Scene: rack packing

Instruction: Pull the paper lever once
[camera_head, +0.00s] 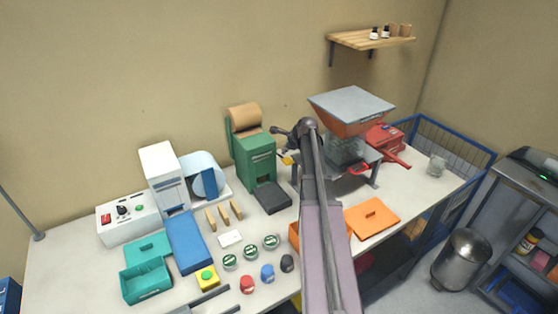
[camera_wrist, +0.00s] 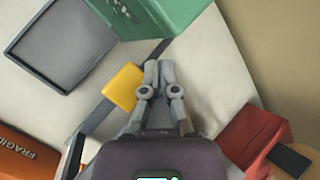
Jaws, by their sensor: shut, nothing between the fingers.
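The green paper dispenser (camera_head: 254,158) stands at the back of the table with a brown paper roll (camera_head: 243,116) on top. A yellow handle (camera_head: 287,160), which looks like the paper lever's grip, shows at its right side. In the wrist view the yellow handle (camera_wrist: 124,88) sits by a dark bar (camera_wrist: 98,117) beside the green housing (camera_wrist: 150,14). My gripper (camera_head: 279,132) is shut and empty, just right of the dispenser. In the wrist view its fingertips (camera_wrist: 158,66) are close to the right of the handle; I cannot tell whether they touch it.
A dark tray (camera_head: 271,197) lies in front of the dispenser. A hopper (camera_head: 351,110) on a stand and a red device (camera_head: 384,138) are to the right. An orange box marked FRAGILE (camera_wrist: 28,152) is at the wrist view's lower left. My arm hides part of the table.

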